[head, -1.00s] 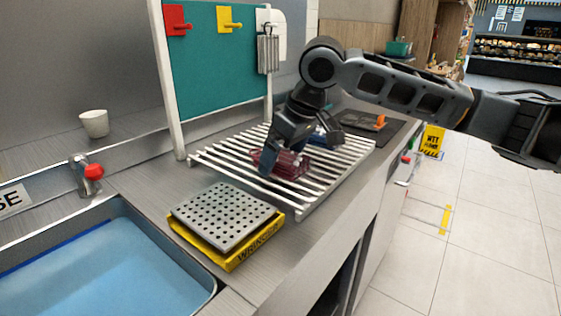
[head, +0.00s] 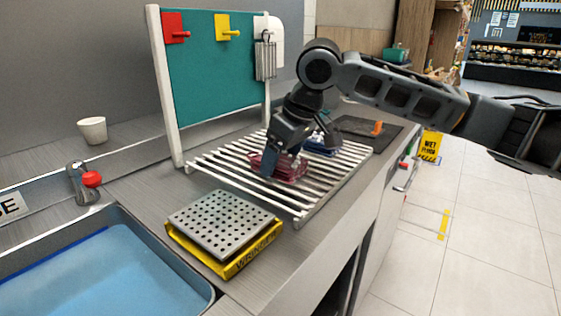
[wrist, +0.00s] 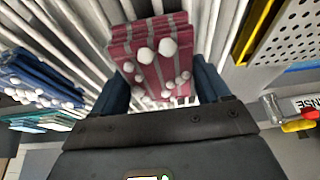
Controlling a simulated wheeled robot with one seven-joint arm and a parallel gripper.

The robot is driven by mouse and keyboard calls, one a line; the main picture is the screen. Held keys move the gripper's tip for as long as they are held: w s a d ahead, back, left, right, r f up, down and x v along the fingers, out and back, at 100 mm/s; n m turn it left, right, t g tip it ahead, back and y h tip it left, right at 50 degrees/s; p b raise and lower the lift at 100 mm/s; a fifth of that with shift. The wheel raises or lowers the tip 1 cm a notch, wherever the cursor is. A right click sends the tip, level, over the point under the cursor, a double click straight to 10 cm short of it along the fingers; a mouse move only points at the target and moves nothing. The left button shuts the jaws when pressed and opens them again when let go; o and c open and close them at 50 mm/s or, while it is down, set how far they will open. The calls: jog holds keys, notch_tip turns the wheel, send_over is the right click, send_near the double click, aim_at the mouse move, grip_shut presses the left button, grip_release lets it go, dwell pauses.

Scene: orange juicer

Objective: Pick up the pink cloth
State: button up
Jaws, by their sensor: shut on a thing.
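The pink cloth (wrist: 152,48) is a folded, dark pink striped bundle with white round spots, in the middle of the wrist view between my two fingers. It also shows in the head view (head: 290,168), on or just above the white slatted rack (head: 240,182); I cannot tell whether it touches the slats. My gripper (head: 285,158) points down at the rack and is shut on the cloth. In the wrist view my gripper (wrist: 158,85) has a blue finger at each side of the cloth. Part of the cloth is hidden behind the gripper in the head view.
A folded blue cloth (wrist: 35,80) lies on the rack beside the pink one. A perforated metal plate (head: 222,222) on a yellow box (head: 232,262) stands in front of the rack. A sink (head: 110,270) is at left. A teal board (head: 212,72) with hooks stands behind.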

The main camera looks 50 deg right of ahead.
aim_at(280, 159)
notch_tip(280, 159, up, 3)
jog(key=s+d+r, duration=0.7)
jog(key=d, duration=0.2)
jog(key=shift+s+p, duration=0.3)
jog(key=o, duration=0.5)
jog(key=shift+c, duration=0.2)
jog(key=c, duration=0.3)
jog(key=shift+c, duration=0.2)
